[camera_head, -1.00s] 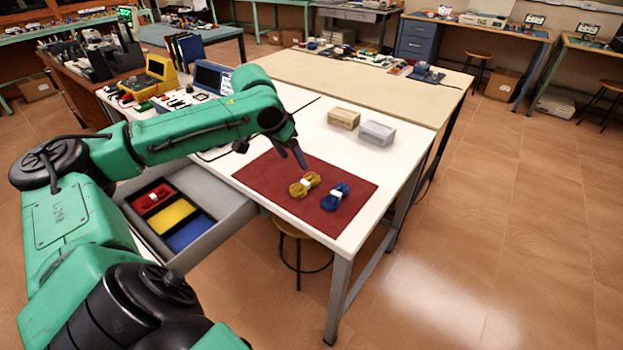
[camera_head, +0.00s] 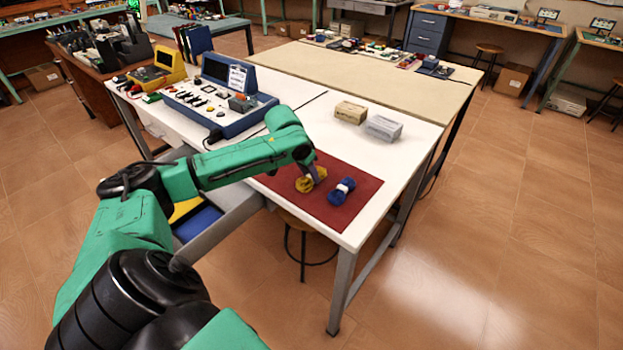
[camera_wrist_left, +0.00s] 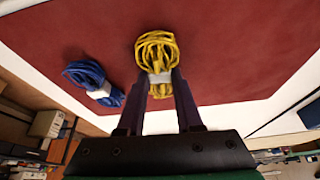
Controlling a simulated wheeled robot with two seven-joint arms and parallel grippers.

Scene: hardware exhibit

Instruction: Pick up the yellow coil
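The yellow coil (camera_head: 306,183) lies on the dark red mat (camera_head: 340,213), on the white table's near right part. My left gripper (camera_head: 316,172) is down at it from above. In the left wrist view the yellow coil (camera_wrist_left: 157,48) has a white band, and the two dark fingers of my left gripper (camera_wrist_left: 158,82) stand on either side of that band, apart. Whether they touch the coil is hard to tell. A blue coil (camera_head: 342,191) with a white band lies to the right on the same mat. My right gripper is not in view.
Two small boxes, one tan (camera_head: 350,112) and one grey (camera_head: 384,128), stand behind the mat. A blue instrument panel (camera_head: 262,106) is at the table's left. An open drawer (camera_head: 226,222) with coloured compartments juts out below my left arm, partly hidden.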

